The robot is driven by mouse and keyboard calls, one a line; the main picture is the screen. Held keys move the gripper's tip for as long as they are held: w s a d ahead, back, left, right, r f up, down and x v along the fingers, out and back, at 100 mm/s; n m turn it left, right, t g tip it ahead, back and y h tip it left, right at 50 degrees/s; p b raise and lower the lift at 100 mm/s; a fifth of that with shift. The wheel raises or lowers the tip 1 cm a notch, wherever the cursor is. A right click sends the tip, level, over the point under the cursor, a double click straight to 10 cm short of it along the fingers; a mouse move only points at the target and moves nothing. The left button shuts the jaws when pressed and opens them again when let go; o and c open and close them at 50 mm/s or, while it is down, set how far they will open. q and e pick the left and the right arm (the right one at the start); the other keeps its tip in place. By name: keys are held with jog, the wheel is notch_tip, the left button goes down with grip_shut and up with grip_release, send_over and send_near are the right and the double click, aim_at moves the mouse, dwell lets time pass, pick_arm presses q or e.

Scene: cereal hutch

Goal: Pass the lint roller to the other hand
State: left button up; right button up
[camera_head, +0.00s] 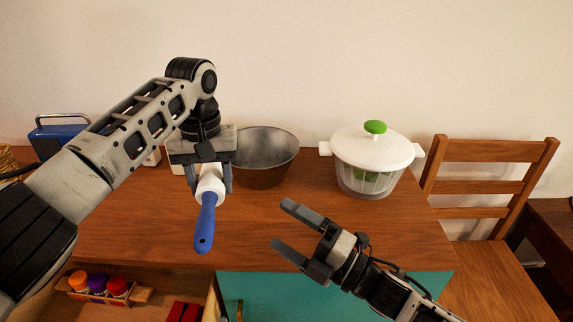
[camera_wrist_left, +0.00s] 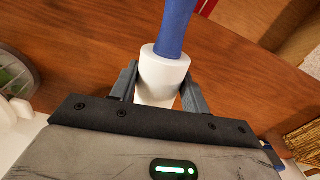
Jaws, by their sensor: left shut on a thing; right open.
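The lint roller (camera_head: 206,208) has a white roll and a blue handle. My left gripper (camera_head: 210,184) is shut on its white roll and holds it above the wooden top, with the blue handle pointing down toward the front. In the left wrist view the white roll (camera_wrist_left: 163,75) sits between the two fingers of the left gripper (camera_wrist_left: 163,88), and the handle runs off the top edge. My right gripper (camera_head: 281,224) is open and empty, to the right of the handle and apart from it, with its fingers pointing left.
A metal bowl (camera_head: 265,158) stands behind the left gripper. A white salad spinner with a green knob (camera_head: 374,160) stands at the back right. A wooden chair (camera_head: 490,185) is at the right. An open compartment with several spice jars (camera_head: 98,284) is at the lower left.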

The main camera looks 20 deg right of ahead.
aim_at(215, 170)
jog(key=w+d+r+n+g+y, duration=0.25)
jog(key=w+n+g, duration=0.3)
jog(key=n, duration=0.75)
jog(key=w+d+r+n+g+y, duration=0.1)
jog(key=w+r+n+g+y, duration=0.4)
jog(key=n, duration=0.7)
jog(key=a, duration=0.4)
jog(key=w+a+g+h, duration=0.1)
jog(key=a, duration=0.3)
jog(key=w+a+h, duration=0.1)
jog(key=a, duration=0.3)
jog(key=shift+w+f+h, duration=0.25)
jog(key=shift+f, duration=0.05)
jog(key=c, duration=0.7)
pick_arm(q)
jog(key=o, duration=1.1)
pick_arm(e)
jog(key=shift+c, duration=0.2)
